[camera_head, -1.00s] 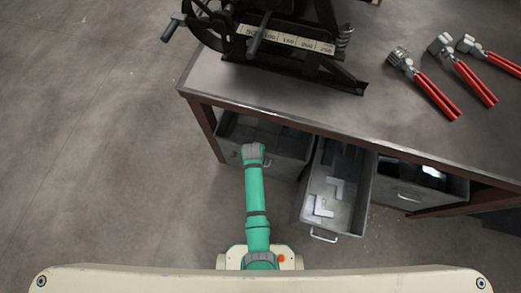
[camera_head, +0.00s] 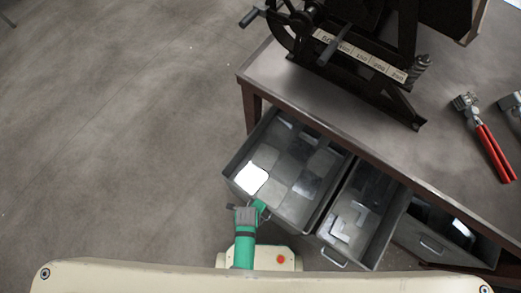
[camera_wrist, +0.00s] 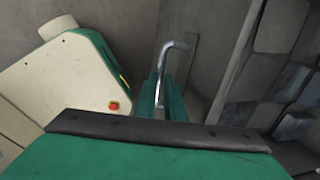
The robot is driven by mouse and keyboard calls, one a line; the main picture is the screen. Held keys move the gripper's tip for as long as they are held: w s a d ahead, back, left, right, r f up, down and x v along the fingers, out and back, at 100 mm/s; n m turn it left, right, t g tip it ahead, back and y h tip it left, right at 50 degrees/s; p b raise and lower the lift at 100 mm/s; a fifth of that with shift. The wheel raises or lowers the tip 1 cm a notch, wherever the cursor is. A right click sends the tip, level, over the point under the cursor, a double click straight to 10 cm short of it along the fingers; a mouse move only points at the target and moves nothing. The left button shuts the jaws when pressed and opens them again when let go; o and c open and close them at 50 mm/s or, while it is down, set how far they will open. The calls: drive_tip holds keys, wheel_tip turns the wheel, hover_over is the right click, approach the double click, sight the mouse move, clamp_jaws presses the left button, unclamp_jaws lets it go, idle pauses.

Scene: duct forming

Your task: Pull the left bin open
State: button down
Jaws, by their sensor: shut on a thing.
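The left bin (camera_head: 248,140) is a grey metal drawer under the workbench, holding several flat grey and pale plates. It is pulled well out, with most of its inside showing. My gripper (camera_head: 262,207) is at its front wall, partly covered by my wrist. In the wrist view, the green fingers of my gripper (camera_wrist: 162,88) are shut on the bin's bent metal handle (camera_wrist: 172,46). The bin's front wall (camera_wrist: 208,50) is behind the handle, and its open inside is at the right.
The middle bin (camera_head: 391,228) also stands out, close beside the left bin, with L-shaped pieces in it. A right bin (camera_head: 415,238) is further right. The workbench (camera_head: 300,88) carries a dark machine (camera_head: 350,70) and red-handled tools (camera_head: 492,150). Floor at the left is clear.

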drive_tip(key=shift+s+a, duration=0.45)
drive_tip(key=shift+s, duration=0.45)
drive_tip(key=shift+s+a, duration=0.45)
drive_tip(key=shift+s, duration=0.4)
drive_tip(key=c, duration=1.8)
unclamp_jaws()
drive_tip(key=shift+c, duration=0.2)
drive_tip(key=shift+a, duration=0.1)
wheel_tip(320, 180, up, 11)
drive_tip(key=s+a, duration=0.1)
drive_tip(key=shift+s+f, duration=0.2)
drive_tip(key=shift+s, duration=0.1)
